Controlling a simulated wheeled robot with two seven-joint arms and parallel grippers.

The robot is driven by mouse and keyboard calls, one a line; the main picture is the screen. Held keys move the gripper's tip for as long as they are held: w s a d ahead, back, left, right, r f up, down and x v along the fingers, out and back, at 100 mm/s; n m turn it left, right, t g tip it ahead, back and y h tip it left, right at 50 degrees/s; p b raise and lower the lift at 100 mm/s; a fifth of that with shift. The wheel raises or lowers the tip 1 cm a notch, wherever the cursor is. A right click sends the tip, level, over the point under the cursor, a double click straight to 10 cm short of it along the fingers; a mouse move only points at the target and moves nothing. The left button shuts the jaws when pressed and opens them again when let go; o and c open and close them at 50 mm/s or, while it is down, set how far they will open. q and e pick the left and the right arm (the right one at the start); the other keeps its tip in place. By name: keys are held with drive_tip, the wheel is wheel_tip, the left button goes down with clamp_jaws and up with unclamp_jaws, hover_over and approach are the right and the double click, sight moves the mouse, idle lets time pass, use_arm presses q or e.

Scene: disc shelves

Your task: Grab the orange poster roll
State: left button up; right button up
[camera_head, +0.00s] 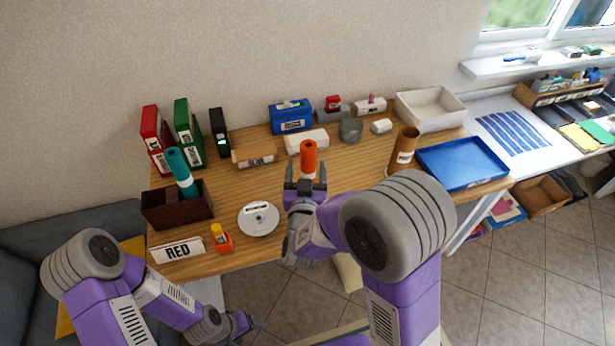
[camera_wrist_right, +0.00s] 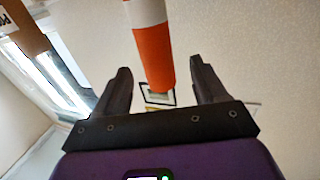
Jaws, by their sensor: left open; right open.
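The orange poster roll (camera_head: 308,157) stands upright near the middle of the wooden table. In the right wrist view the roll (camera_wrist_right: 155,58) is orange with a white band and shows between the two fingers, with a gap on each side. My right gripper (camera_head: 305,172) is open and level, its fingers pointing away towards the roll. In its wrist view the gripper (camera_wrist_right: 160,70) holds nothing. The roll's lower part is hidden by the gripper in the head view. My left gripper (camera_head: 250,323) is open and empty, low in front of the table.
A white disc (camera_head: 258,218) lies left of my right gripper. A brown tube (camera_head: 404,148) stands to the right, beside a blue tray (camera_head: 461,163). A teal roll (camera_head: 180,170) leans in a dark box (camera_head: 165,212). A white box (camera_head: 306,140) lies behind the orange roll.

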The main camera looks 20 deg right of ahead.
sight(308, 162)
drive_tip(key=x, duration=0.5)
drive_tip(key=shift+d+f+b, duration=0.1)
drive_tip(key=shift+d+b, duration=0.1)
drive_tip(key=shift+b, duration=0.1)
clamp_jaws()
